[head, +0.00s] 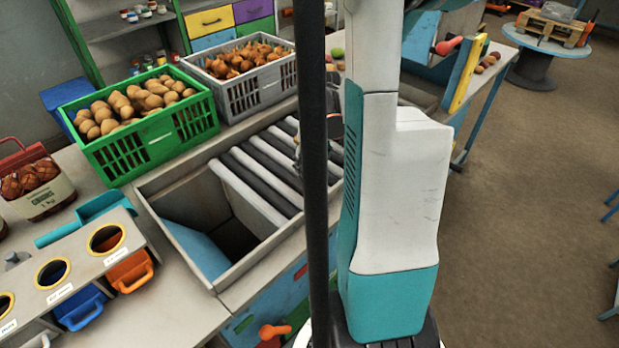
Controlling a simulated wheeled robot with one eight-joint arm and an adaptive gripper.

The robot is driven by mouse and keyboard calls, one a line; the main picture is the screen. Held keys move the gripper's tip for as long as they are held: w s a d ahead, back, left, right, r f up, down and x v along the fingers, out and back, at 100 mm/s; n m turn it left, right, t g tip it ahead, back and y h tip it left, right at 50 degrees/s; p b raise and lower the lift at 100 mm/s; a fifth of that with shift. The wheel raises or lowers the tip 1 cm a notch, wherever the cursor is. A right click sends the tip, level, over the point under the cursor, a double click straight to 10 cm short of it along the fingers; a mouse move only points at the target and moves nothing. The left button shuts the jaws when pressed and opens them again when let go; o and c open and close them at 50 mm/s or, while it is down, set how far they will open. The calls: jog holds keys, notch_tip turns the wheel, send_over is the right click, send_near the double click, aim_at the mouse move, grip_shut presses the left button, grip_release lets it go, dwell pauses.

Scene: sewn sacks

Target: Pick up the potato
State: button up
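Several brown potatoes (137,101) lie heaped in a green slatted crate (160,140) on the worktop at the left. No single potato stands apart from the heap. Dark parts that look like my gripper (335,127) show beside the dark upright post, above the far end of the rollers. The post and my white and teal arm hide most of it, so its fingers cannot be made out. It is well to the right of the green crate and apart from the potatoes.
A grey crate (258,87) of onions stands right behind the green crate. A roller strip (262,170) and an open bin (205,235) lie in front. A labelled sack (45,197) stands at the left, and a holed dispenser rack (75,262) is front left.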

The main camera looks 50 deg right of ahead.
jog(key=f, duration=0.2)
jog(key=f+b, duration=0.1)
jog(key=shift+w+a+f, duration=0.1)
jog(key=shift+w+f, duration=0.15)
jog(key=shift+f, duration=0.1)
jog(key=c, duration=1.1)
jog(key=shift+r, duration=0.2)
